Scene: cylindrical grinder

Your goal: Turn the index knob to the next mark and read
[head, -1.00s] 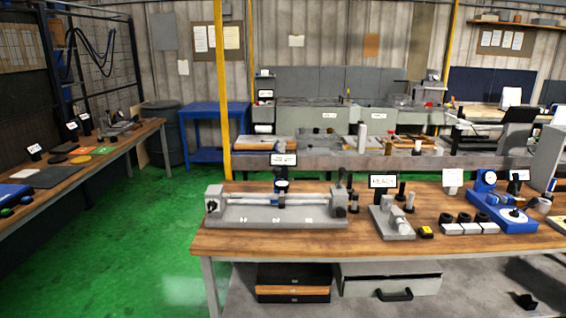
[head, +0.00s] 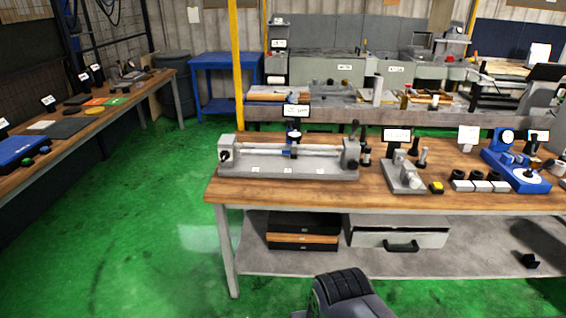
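On the wooden bench (head: 330,192) stands a grey long-bed fixture (head: 285,172) with a pale shaft held between two end blocks. A black knob (head: 225,156) sits on its left block, and a dark knob or lever shows on its right block (head: 350,152). A blue piece with a dark top (head: 292,138) stands at mid-shaft. At the right is a blue stand with a round dial (head: 507,137) and a round white plate (head: 529,176). I cannot tell which part is the index knob, and no marks or readings are legible.
A smaller grey fixture (head: 405,179), a yellow-topped block (head: 436,187) and several black-and-white pieces (head: 480,184) stand on the bench. Below are a dark drawer box (head: 303,236) and a grey drawer (head: 398,231). Green floor (head: 130,250) is open to the left, before a side bench (head: 70,138).

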